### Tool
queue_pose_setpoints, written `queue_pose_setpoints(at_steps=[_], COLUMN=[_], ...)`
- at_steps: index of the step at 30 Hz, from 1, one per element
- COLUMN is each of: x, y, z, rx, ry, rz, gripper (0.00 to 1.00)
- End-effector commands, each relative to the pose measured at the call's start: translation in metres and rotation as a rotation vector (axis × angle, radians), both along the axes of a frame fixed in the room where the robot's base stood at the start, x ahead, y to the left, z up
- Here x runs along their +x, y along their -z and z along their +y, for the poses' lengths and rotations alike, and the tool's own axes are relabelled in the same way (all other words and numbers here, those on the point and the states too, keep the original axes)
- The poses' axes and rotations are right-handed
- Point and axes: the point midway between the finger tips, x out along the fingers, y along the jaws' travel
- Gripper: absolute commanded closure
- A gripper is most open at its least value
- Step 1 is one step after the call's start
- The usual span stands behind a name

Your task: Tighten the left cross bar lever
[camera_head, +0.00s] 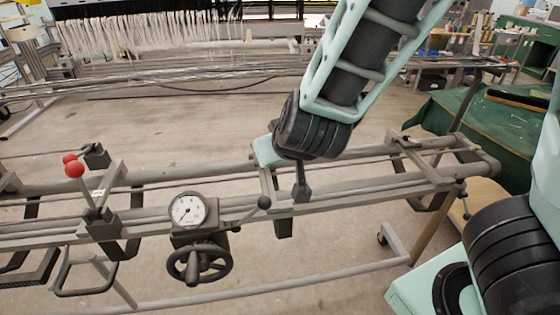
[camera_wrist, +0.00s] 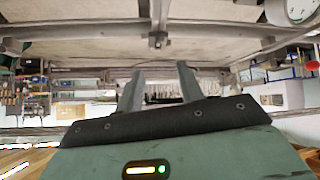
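My gripper's pale green body (camera_head: 268,150) hangs over the long grey frame in the head view, right of the gauge; its fingers are hidden there. In the wrist view my gripper (camera_wrist: 158,78) shows two grey fingers standing apart, with nothing seen held between them. A dark upright lever-like part (camera_head: 302,188) stands on the frame just below my wrist. A small block on a bar (camera_wrist: 157,40) shows beyond the fingertips, apart from them. A lever with a dark ball knob (camera_head: 264,202) is close by on the left. I cannot tell for certain which part is the left cross bar lever.
A dial gauge (camera_head: 188,210) and a black handwheel (camera_head: 200,264) are on the frame left of my gripper. Levers with red balls (camera_head: 74,169) stand farther left. White threads (camera_head: 140,32) hang at the back. Open floor (camera_head: 180,120) lies between.

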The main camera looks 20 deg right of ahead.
Motion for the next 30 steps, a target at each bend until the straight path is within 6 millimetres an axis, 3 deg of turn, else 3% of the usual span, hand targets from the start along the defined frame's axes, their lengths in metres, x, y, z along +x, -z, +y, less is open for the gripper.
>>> queue_pose_setpoints(at_steps=[11, 30], x=[-0.016, -0.019], y=[-0.017, -0.019], z=[0.002, 0.001], rx=[-0.001, -0.001], ry=[0.002, 0.000], rz=[-0.005, 0.001], gripper=[0.62, 0.62])
